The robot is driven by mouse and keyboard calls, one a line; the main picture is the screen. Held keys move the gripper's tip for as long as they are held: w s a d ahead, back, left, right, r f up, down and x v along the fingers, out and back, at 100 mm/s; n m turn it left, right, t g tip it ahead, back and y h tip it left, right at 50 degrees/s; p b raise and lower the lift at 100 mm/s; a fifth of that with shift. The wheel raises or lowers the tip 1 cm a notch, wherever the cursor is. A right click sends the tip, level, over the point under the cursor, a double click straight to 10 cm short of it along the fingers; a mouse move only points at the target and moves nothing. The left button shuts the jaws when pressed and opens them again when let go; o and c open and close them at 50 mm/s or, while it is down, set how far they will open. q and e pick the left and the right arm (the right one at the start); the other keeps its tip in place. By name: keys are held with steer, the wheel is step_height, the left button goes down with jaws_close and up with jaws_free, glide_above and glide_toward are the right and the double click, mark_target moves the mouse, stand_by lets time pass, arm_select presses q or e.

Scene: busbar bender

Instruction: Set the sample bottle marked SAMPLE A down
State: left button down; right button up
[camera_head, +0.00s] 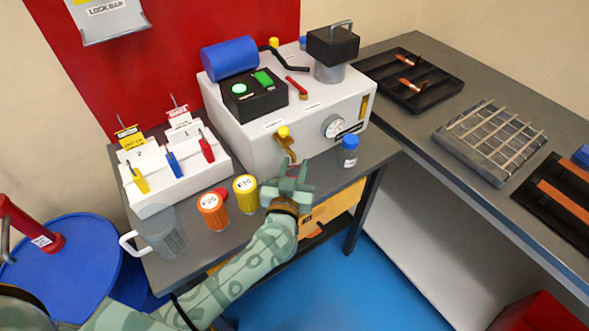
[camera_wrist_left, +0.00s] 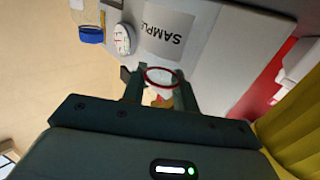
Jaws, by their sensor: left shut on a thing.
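My left gripper (camera_head: 289,172) is over the front of the grey bench, just right of the yellow-lidded jar. In the left wrist view its fingers (camera_wrist_left: 160,90) are shut on the sample bottle (camera_wrist_left: 168,32), a clear bottle with a pale label reading "SAMPL" and a red ring between the fingers. The label's last part is out of sight. In the head view the hand hides most or all of this bottle, so I cannot tell whether it touches the bench. My right gripper is not in view.
A blue-capped bottle (camera_head: 350,152) stands to the right of the hand. Yellow (camera_head: 246,194) and orange (camera_head: 212,211) jars and a clear jug (camera_head: 162,236) stand to the left. The white machine (camera_head: 310,130) with a gauge is behind. Bare bench (camera_head: 322,172) shows right of the hand.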

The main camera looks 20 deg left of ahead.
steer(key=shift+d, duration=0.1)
arm_select(q)
steer(key=c, duration=1.1)
jaws_free()
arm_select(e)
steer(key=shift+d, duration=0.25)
arm_select(q)
steer(key=shift+s+r, duration=0.1)
steer(key=s+p, duration=0.1)
steer(key=s, duration=0.3)
steer(key=s+d, duration=0.1)
steer(key=s, duration=0.3)
steer(key=s+p, duration=0.1)
steer(key=s, duration=0.2)
steer(key=shift+s+d+p, duration=0.25)
steer(key=shift+s+p, duration=0.05)
steer(key=shift+s, duration=0.1)
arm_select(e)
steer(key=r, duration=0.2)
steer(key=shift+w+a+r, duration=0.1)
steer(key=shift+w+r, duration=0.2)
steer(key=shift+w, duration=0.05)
